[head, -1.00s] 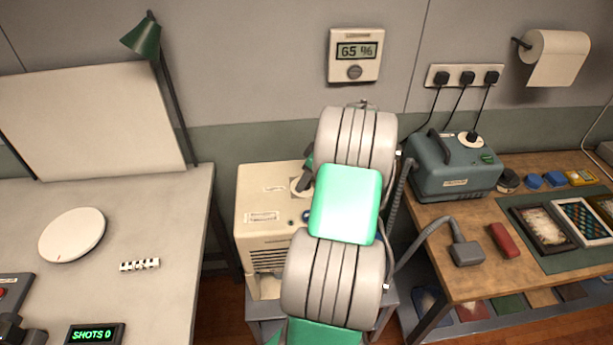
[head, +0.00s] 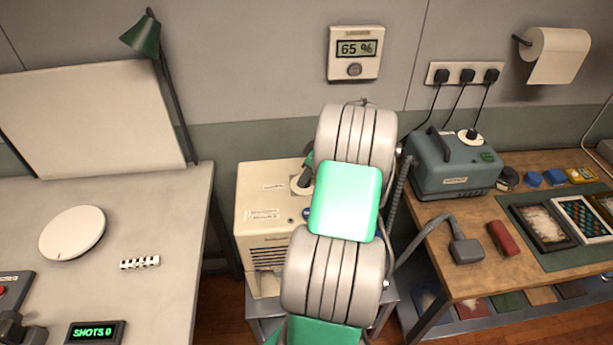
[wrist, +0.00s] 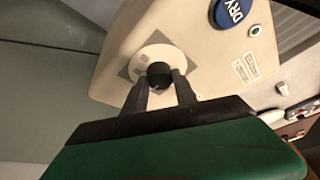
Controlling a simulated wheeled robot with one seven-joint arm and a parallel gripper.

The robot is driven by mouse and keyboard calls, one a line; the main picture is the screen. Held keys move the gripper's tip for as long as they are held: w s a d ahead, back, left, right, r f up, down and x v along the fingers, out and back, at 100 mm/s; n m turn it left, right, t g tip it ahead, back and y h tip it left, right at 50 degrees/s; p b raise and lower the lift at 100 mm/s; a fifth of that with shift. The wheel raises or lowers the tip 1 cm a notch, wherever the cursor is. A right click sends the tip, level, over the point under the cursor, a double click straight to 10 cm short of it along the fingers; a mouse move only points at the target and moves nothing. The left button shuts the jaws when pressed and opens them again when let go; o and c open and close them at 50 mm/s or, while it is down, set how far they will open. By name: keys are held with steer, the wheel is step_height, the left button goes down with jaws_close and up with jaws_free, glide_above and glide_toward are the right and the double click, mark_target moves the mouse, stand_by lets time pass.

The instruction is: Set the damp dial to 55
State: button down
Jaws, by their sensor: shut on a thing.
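The damp dial is a dark round knob (wrist: 158,75) on a pale round plate (wrist: 155,58) on top of a cream machine (wrist: 200,30). In the wrist view my gripper (wrist: 160,80) has its two dark fingers shut on the knob. The dial's markings are too small to read. In the head view the cream machine (head: 262,200) stands at the centre, and my arm covers its right part and most of the dial. A wall display (head: 355,52) above reads 65 %.
A blue DRY button (wrist: 230,11) and a small green button (wrist: 255,30) sit near the dial. A teal box (head: 455,165) stands on the wooden bench at the right. A white table (head: 150,220) stands at the left.

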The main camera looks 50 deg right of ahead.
steer(key=shift+f+m+b, duration=0.1)
steer(key=shift+m+b, duration=0.35)
steer(key=shift+m, duration=0.05)
steer(key=m+h+b, duration=0.1)
steer(key=m+b, duration=0.2)
steer(key=shift+a+m+h, duration=0.15)
steer(key=shift+m+h, duration=0.25)
steer(key=m+h+b, duration=0.2)
steer(key=m+b, duration=0.1)
steer(key=m, duration=0.2)
steer(key=shift+w+a, duration=0.1)
steer(key=shift+a, duration=0.05)
steer(key=m+h+b, duration=0.1)
steer(key=m, duration=0.2)
steer(key=m+g+b, duration=0.1)
steer(key=m, duration=0.1)
steer(key=shift+w+a+m+g+h, duration=0.1)
steer(key=shift+m+g+h, duration=0.2)
steer(key=shift+m+h, duration=0.1)
steer(key=m+g+b, duration=0.1)
steer(key=m, duration=0.3)
steer(key=shift+h, duration=0.3)
steer(key=shift+m+g, duration=0.3)
steer(key=c, duration=1)
jaws_free()
